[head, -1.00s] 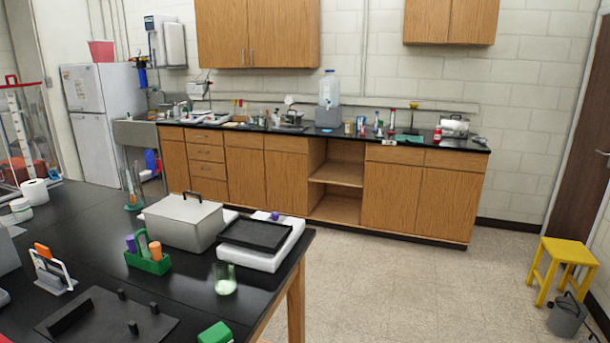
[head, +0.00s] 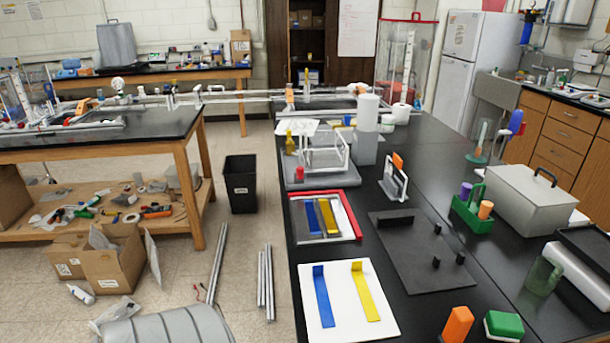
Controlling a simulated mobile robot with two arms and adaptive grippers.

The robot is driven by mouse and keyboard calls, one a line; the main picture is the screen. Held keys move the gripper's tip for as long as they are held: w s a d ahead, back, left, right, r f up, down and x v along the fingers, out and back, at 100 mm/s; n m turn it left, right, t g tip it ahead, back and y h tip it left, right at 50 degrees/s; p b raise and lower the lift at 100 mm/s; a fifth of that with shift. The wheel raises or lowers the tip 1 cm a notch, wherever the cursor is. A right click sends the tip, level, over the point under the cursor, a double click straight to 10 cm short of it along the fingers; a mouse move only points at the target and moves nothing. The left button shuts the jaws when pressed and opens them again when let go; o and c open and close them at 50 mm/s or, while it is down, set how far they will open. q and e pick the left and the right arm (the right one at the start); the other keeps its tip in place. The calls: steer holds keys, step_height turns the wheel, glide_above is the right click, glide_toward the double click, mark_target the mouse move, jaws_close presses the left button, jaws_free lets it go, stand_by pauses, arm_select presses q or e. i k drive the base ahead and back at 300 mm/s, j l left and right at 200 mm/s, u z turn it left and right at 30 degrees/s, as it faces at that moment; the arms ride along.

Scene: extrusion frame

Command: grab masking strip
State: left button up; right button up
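A white board (head: 338,318) lies on the near part of the black bench. On it lie a blue strip (head: 323,303) and a yellow strip (head: 366,296), apart and roughly parallel, each with a raised end tab. Behind it, a red-edged tray (head: 352,204) holds more blue (head: 314,219) and yellow (head: 328,216) strips close together. I cannot tell from the picture which strip is the masking strip. Neither of my grippers is in view.
A dark fixture plate (head: 405,257) with pegs, an orange block (head: 457,325) and a green block (head: 503,326) are right of the board. A black bin (head: 241,184), metal bars (head: 266,284) and cardboard boxes (head: 108,268) stand or lie on the floor left.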

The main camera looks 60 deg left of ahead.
mark_target(326, 314)
steer(key=u, duration=1.65)
